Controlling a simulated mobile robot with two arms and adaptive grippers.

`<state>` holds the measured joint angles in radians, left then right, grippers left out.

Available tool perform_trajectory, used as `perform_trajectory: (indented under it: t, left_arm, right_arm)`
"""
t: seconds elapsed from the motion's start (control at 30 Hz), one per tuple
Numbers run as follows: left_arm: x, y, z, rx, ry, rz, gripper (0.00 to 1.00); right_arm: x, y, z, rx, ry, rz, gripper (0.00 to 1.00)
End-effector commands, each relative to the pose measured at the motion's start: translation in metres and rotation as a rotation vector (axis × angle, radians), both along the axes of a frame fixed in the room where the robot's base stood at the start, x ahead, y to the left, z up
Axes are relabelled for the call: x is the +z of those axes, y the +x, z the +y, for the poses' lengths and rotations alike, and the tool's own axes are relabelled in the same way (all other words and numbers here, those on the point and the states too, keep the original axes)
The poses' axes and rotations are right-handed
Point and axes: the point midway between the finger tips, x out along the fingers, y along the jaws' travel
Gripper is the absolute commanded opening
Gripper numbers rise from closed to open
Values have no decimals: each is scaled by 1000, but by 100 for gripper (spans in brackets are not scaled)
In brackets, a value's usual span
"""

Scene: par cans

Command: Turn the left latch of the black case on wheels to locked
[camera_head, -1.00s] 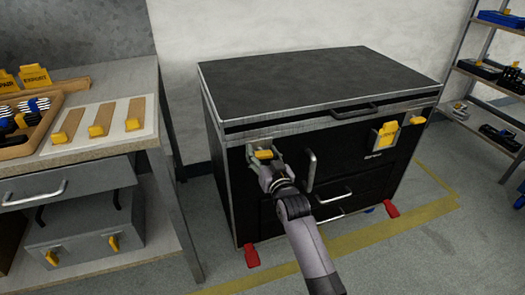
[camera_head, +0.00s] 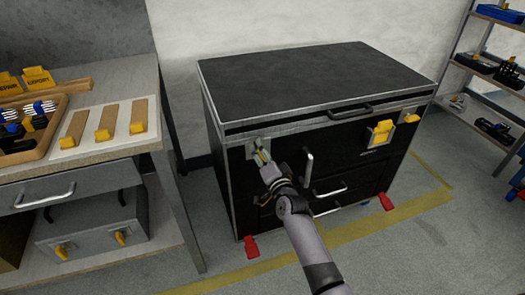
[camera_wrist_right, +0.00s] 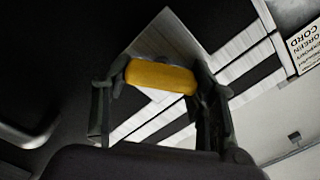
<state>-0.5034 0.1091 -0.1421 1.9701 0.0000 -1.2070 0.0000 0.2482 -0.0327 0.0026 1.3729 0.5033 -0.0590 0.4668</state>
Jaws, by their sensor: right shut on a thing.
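The black case on wheels (camera_head: 320,85) stands against the wall with its lid down. Its left latch has a silver plate (camera_head: 256,144) near the upper left of the front and a yellow handle. My right gripper (camera_head: 262,158) is shut on that handle and mostly covers it in the head view. The yellow handle (camera_wrist_right: 160,76) shows in the right wrist view between the two dark fingers (camera_wrist_right: 158,100). The right latch (camera_head: 382,132) has its yellow handle on a silver plate at the right of the front. My left gripper is not in view.
A vertical bar handle (camera_head: 308,164) stands out just right of my right gripper. A workbench (camera_head: 110,152) with yellow-tipped wooden pieces is on the left. A grey case (camera_head: 92,232) sits below it. Shelves (camera_head: 480,70) stand at the right.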

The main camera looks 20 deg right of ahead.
Motion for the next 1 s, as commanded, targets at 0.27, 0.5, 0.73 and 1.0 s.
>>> perform_trajectory:
  t: [0.27, 0.5, 0.73, 1.0]
  left_arm:
    - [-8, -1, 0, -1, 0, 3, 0]
    - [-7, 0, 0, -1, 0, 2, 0]
    - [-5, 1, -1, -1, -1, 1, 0]
    - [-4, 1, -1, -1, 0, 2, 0]
  right_arm:
    - [-1, 0, -1, -1, 254, 7, 25]
    - [-3, 0, -2, -1, 429, 13, 25]
    - [-3, 0, -2, -1, 535, 16, 25]
    - [-4, 0, -2, -1, 582, 18, 25]
